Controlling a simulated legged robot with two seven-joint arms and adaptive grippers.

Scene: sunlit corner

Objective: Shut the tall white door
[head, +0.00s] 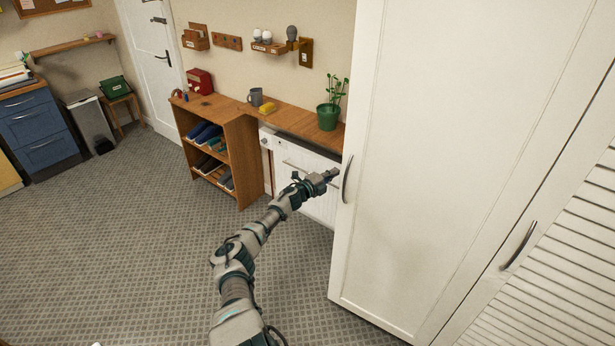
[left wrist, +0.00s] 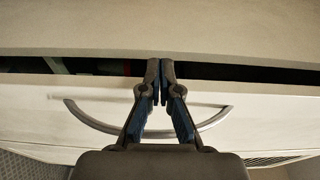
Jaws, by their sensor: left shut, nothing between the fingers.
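The tall white door (head: 440,150) fills the right side of the head view, with a curved metal handle (head: 347,179) near its left edge. From this angle I cannot tell how far it stands open. My left gripper (head: 334,173) is shut and empty; it appears just left of that handle, and contact is unclear. In the left wrist view the shut fingertips (left wrist: 161,66) are in front of a dark gap (left wrist: 220,73) between two pale panels. My right gripper is out of view.
A louvred white panel (head: 570,270) with its own handle stands at the right. Behind my gripper are a low white unit (head: 318,205) and a wooden shelf (head: 238,165). A plant pot (head: 328,116) stands on the wooden top. The carpet (head: 130,240) at left is clear.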

